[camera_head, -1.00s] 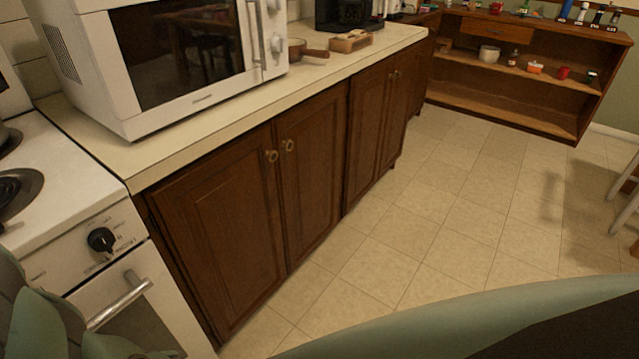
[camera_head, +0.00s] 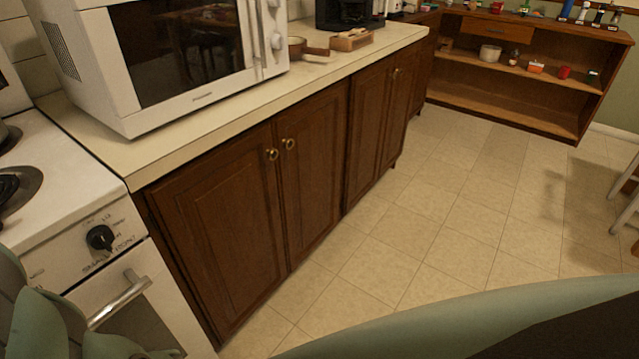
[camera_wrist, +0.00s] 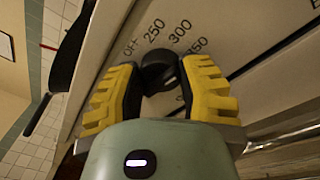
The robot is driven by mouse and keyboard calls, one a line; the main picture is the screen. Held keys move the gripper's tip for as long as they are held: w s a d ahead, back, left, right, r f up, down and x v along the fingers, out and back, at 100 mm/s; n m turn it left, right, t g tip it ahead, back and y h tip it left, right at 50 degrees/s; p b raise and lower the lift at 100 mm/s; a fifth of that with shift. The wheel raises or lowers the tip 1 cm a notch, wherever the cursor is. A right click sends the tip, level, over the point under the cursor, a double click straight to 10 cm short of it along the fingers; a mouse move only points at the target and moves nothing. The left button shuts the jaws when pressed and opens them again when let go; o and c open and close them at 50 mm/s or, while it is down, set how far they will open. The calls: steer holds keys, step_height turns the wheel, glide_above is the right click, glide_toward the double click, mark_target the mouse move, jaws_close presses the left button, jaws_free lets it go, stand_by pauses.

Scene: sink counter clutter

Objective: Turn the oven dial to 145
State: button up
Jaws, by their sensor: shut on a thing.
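In the wrist view, a black oven dial (camera_wrist: 158,62) sits on the white front panel. Printed marks around it include OFF, 250 and 300, with a further number partly hidden. My gripper (camera_wrist: 161,78) has its yellow-padded fingers on either side of the dial, shut on it. The fingers hide part of the scale, and I cannot tell the exact setting. In the head view, the white stove (camera_head: 60,165) is at the left edge. Another black knob (camera_head: 100,238) shows on its front, clear of my arm. The gripped dial is out of sight there.
A metal oven door handle (camera_head: 120,298) sticks out below the panel. A white microwave (camera_head: 90,75) stands on the counter (camera_head: 155,160) beside the stove. Brown cupboards (camera_head: 225,235) line the counter. The tiled floor (camera_head: 420,235) to the right is open.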

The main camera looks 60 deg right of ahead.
steer(key=shift+d+f+m+b, duration=0.1)
steer(key=shift+m+b, duration=0.2)
steer(key=shift+b, duration=0.05)
steer(key=b, duration=0.1)
steer(key=m+b, duration=0.1)
steer(key=b, duration=0.1)
steer(key=shift+f+m, duration=0.3)
steer(key=shift+f+m+b, duration=0.1)
steer(key=shift+m+b, duration=0.8)
steer(key=shift+b, duration=0.35)
steer(key=m+b, duration=0.2)
steer(key=b, duration=0.1)
steer(key=m+b, duration=0.2)
steer(key=b, duration=0.1)
steer(key=shift+r+m+t+h, duration=0.2)
steer(key=shift+m+t+h, duration=0.1)
steer(key=shift+t, duration=0.1)
steer(key=shift+m+b, duration=0.4)
steer(key=shift+b, duration=0.05)
steer(key=o, duration=1.2)
steer(key=shift+r, duration=0.1)
steer(key=shift+o, duration=0.2)
steer(key=shift+s, duration=0.1)
